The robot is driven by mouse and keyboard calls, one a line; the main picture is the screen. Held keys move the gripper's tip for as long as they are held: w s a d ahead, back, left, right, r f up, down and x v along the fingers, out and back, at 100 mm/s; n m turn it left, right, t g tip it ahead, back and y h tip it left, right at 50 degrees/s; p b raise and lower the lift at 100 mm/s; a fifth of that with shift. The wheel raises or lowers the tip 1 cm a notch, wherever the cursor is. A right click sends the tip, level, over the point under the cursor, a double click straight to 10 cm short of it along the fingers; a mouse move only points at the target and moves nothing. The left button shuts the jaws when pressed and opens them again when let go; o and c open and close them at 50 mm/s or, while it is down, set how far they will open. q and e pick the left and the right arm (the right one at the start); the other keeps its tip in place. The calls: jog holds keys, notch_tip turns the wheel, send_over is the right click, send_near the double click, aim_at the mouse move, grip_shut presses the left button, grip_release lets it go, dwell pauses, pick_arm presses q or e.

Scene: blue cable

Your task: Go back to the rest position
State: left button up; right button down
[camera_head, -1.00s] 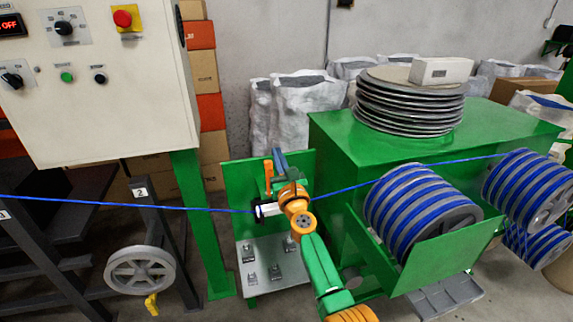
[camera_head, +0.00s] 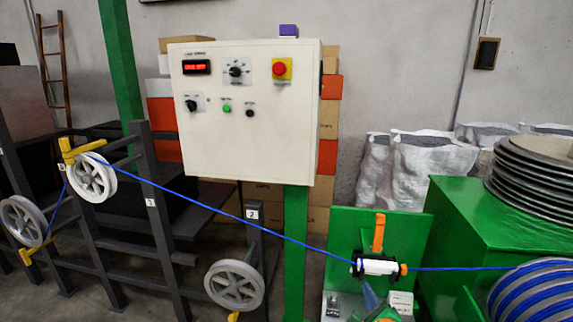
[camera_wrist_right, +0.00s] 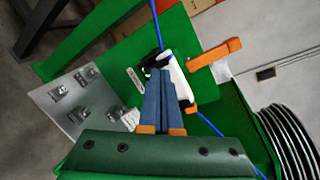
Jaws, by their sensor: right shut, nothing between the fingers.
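My right gripper (camera_head: 368,292) is low in the head view, just below the white device, with the arm mostly out of frame. In the right wrist view, its blue-grey fingers (camera_wrist_right: 163,88) are shut with nothing between them, pointing at the white device (camera_wrist_right: 178,76). Whether they touch it cannot be told. My left gripper is not in view.
A control box (camera_head: 245,130) with a red button stands on a green post. A cable-wound spool (camera_head: 535,290) is at lower right, beside the green bench (camera_head: 455,215) with stacked discs (camera_head: 535,170). A dark rack with pulleys fills the left. White sacks (camera_head: 430,165) stand behind.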

jog(key=s+a+f+n+g+y+b, duration=0.15)
jog(key=s+f+n+g, duration=0.25)
jog(key=s+f+n, duration=0.7)
jog(key=s+a+f+n+g+b, duration=0.1)
jog(key=s+a+f+n+g, duration=0.3)
jog(key=s+f, duration=1.15)
jog(key=s+f+n+g, duration=0.2)
jog(key=s+f+n, duration=0.2)
jog(key=s, duration=0.3)
jog(key=s+f+n+g+b, duration=0.1)
jog(key=s+f+n, duration=0.3)
jog(key=s, duration=0.4)
jog(key=s+d+f+n+g, duration=0.1)
jog(key=s+f+n+g, duration=0.2)
jog(key=s, duration=0.5)
jog(key=f+n, duration=0.1)
jog(key=n, duration=0.1)
jog(key=shift+n+g, duration=0.3)
jog(key=shift+g, duration=0.1)
